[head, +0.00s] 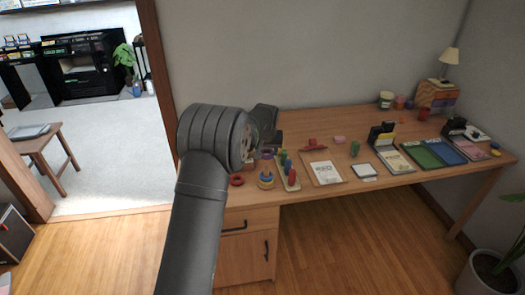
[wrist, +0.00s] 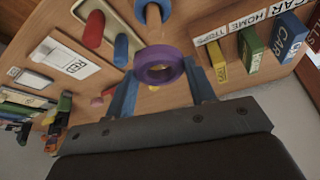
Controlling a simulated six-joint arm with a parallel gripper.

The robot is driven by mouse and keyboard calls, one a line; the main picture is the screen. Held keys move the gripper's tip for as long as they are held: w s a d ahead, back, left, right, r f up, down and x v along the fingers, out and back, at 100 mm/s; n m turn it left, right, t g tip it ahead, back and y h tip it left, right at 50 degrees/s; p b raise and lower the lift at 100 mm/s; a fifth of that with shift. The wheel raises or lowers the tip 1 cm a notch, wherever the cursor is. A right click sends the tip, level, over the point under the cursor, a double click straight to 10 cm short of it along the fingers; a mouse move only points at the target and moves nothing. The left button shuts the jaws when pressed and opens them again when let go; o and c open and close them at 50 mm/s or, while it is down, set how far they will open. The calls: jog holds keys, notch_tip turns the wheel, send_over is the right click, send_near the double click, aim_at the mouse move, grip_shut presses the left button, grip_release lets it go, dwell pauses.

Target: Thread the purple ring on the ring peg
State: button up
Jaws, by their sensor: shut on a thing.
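The purple ring (wrist: 152,75) sits between the two fingertips of my gripper (wrist: 160,82) in the wrist view, and my gripper is shut on it. The ring peg (wrist: 154,16), with a pale wooden tip and a blue ring around it, is beyond the ring at the top edge of the wrist view. The ring appears apart from the peg. In the head view the ring peg (head: 265,181) stands near the desk's front edge with blue and yellow rings on it. The purple ring (head: 267,153) shows small above it. My arm mostly hides my gripper there.
A wooden block with red, blue and green pegs (head: 287,172) stands close right of the ring peg. Labelled upright blocks (wrist: 250,45) show in the wrist view. A clipboard (head: 323,172) lies farther right on the desk.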

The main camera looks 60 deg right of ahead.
aim_at(266, 167)
jog(key=shift+f, duration=4.6)
jog(key=o, duration=1)
jog(key=v, duration=1.7)
jog(key=shift+r, duration=0.2)
jog(key=shift+w, duration=0.15)
